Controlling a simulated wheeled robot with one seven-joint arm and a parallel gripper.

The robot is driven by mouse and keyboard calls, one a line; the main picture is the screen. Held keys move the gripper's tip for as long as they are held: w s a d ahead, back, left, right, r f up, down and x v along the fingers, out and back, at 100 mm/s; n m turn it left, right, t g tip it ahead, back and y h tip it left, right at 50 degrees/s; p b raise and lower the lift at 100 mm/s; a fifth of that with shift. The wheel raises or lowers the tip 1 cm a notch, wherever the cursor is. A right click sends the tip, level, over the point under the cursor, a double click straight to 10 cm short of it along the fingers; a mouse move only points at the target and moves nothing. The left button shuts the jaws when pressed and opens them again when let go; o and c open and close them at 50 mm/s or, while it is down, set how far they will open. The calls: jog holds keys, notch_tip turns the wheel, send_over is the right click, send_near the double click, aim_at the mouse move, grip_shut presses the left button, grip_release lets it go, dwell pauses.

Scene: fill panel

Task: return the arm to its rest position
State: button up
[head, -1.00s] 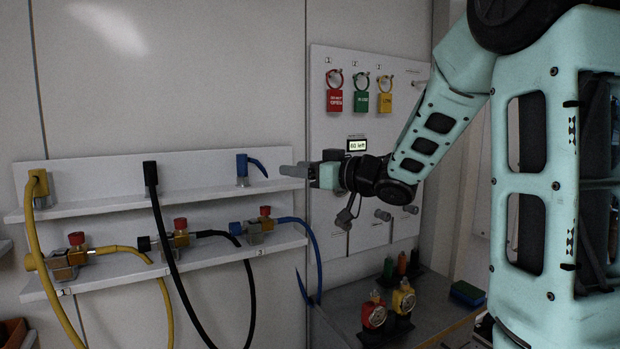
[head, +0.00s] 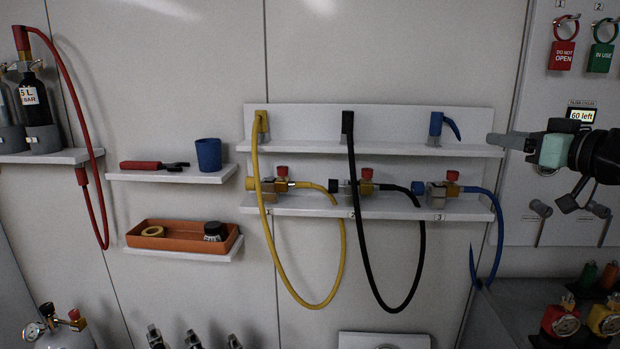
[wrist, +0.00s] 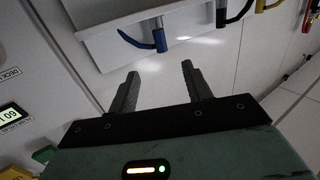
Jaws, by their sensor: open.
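My gripper (head: 505,141) is at the right of the head view, at about the height of the upper panel shelf and close to its right end. In the wrist view my gripper (wrist: 158,82) shows two dark fingers set well apart with nothing between them. It is open and empty. The blue hose end (head: 437,126) on the upper shelf is left of my gripper in the head view. This blue hose end (wrist: 158,38) lies beyond the fingers in the wrist view, apart from them. Most of my arm is outside the head view.
A red tag (head: 562,54) and a lit display (head: 581,115) are at the right. Gauges (head: 562,322) stand below my gripper. An orange tray (head: 180,240) sits on a shelf at left.

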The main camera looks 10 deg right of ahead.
jog(key=s+a+f+g+h, duration=0.1)
jog(key=a+f+g+h, duration=0.15)
jog(key=a+f, duration=0.55)
jog(key=s+a+f+g+h, duration=0.15)
jog(key=a+f+g, duration=0.35)
jog(key=a, duration=0.6)
jog(key=s+a+f+n+g, duration=0.1)
jog(key=s+a+f+g, duration=0.2)
jog(key=s, duration=0.5)
jog(key=s+a+f+n+g, duration=0.2)
jog(key=s+a+f+g, duration=0.1)
jog(key=s, duration=0.5)
jog(key=s+a+f+n+g, duration=0.1)
jog(key=s+a+f+g, duration=0.2)
jog(key=s, duration=0.6)
jog(key=shift+a+f+h, duration=0.3)
jog(key=shift+f, duration=0.35)
